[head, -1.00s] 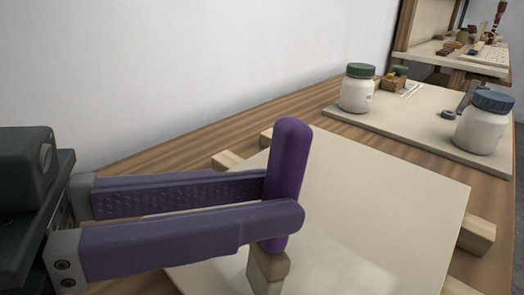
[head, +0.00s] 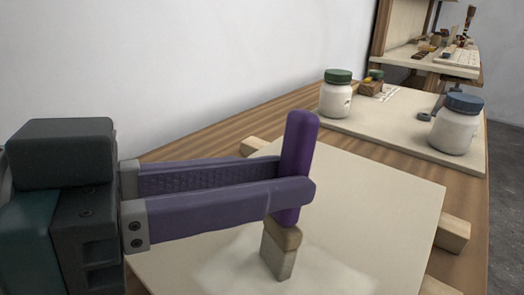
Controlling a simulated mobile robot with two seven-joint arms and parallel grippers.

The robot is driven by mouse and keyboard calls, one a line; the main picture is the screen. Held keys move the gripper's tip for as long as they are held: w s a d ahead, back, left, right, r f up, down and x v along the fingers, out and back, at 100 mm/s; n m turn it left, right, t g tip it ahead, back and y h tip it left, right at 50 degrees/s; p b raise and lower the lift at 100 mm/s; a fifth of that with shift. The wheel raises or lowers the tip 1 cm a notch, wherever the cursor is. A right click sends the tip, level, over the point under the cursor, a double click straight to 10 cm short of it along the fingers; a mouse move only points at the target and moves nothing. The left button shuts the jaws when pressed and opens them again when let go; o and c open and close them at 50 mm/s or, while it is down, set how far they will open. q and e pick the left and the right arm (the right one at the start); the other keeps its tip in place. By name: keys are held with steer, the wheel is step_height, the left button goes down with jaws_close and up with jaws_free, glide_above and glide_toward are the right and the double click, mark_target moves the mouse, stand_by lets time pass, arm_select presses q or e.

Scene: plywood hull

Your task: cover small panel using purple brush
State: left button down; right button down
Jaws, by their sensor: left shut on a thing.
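The purple brush (head: 300,137) stands nearly upright in my left gripper (head: 296,187), whose purple fingers are shut on its handle. Its brown collar and pale bristle end (head: 278,262) point down at the small panel (head: 385,205), a cream board on wooden blocks. The bristle end appears to touch the panel or be just above it; I cannot tell which. A paler, whitish patch lies on the panel around the bristles. The near part of the panel is hidden by my left gripper and the frame edge. My right gripper is not in view.
A white jar with a green lid (head: 337,94) and one with a blue lid (head: 456,124) stand on a cream board (head: 399,127) behind the panel. Wooden support blocks (head: 452,233) stick out at the panel's right. A white wall (head: 180,60) rises at the left.

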arm_select(q)
steer(key=shift+w+d, duration=0.65)
steer(key=shift+w, duration=0.2)
steer(key=shift+w+d, duration=0.6)
steer(key=shift+w, duration=0.2)
steer(key=shift+s+d+p, duration=0.4)
steer(key=shift+d+p, duration=0.05)
steer(key=shift+d, duration=0.05)
steer(key=shift+s+a, duration=0.6)
steer(key=shift+s, duration=0.35)
steer(key=shift+s+a+f, duration=0.1)
steer(key=shift+s+a, duration=0.25)
steer(key=shift+s, duration=0.05)
steer(key=shift+s+a+p, duration=0.3)
steer(key=shift+s+a, duration=0.05)
steer(key=shift+s, duration=0.1)
steer(key=shift+s, duration=0.1)
steer(key=shift+s+a+p, duration=0.15)
steer(key=shift+s+a, duration=0.45)
steer(key=shift+s, duration=0.15)
steer(key=shift+s+a+p, duration=0.15)
steer(key=shift+s+a, duration=0.4)
steer(key=shift+s, duration=0.2)
steer(key=shift+s, duration=0.1)
